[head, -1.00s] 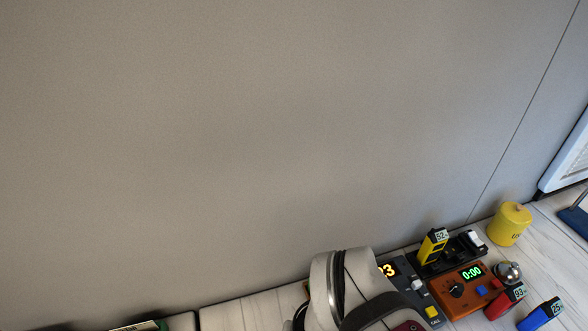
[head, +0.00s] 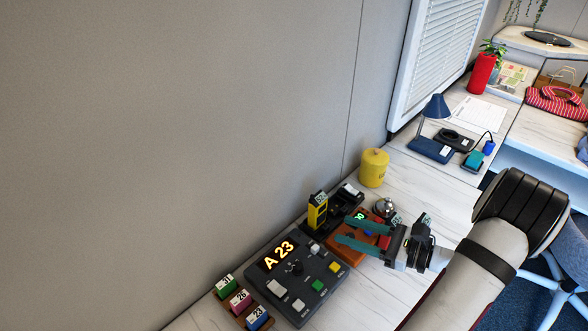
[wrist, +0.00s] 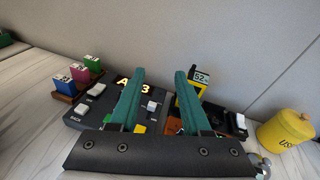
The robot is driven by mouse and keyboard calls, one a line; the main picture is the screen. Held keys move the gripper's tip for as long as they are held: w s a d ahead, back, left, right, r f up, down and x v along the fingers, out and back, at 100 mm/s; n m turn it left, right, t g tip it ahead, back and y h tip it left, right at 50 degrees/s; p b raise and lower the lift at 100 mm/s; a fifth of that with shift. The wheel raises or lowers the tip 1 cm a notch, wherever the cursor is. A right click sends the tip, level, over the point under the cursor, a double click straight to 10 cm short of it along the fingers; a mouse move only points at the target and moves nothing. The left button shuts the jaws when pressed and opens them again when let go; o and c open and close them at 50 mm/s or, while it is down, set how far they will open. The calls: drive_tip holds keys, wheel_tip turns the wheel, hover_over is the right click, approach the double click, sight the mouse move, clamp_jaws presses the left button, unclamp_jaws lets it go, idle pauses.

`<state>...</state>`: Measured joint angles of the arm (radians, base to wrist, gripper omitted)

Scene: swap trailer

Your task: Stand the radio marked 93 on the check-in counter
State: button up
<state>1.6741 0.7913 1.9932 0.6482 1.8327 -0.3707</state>
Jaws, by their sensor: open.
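The red radio (head: 384,242), whose 93 label shows in the earlier head view, is now mostly hidden behind my gripper in the head view. It is not visible in the wrist view. My gripper (head: 343,231) is open, its teal fingers apart above the orange timer box (head: 341,248). In the wrist view, nothing is held between the fingertips (wrist: 160,73). A yellow radio marked 52 (head: 317,212) stands in a black charger tray, left of my gripper; it also shows in the wrist view (wrist: 190,93). I cannot tell which stretch of pale counter is the check-in counter.
A dark console reading A 23 (head: 291,275) and several numbered tags (head: 238,301) stand nearer. A silver bell (head: 384,207) and yellow canister (head: 374,168) stand beyond my gripper. A blue lamp (head: 435,108) is farther back. The counter between canister and lamp has bare room.

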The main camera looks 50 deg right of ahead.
sight(391, 220)
drive_tip(key=s+d+f+m+t+h, duration=0.1)
drive_tip(key=s+d+f+m+h, duration=0.3)
drive_tip(key=s, duration=0.3)
drive_tip(key=s+d+f+m+h, duration=0.2)
drive_tip(key=s+d+m+h, duration=0.25)
drive_tip(key=s+h, duration=0.2)
drive_tip(key=x, duration=0.9)
drive_tip(key=shift+d, duration=0.3)
drive_tip(key=x, duration=0.6)
drive_tip(key=shift+w+f, duration=0.1)
clamp_jaws()
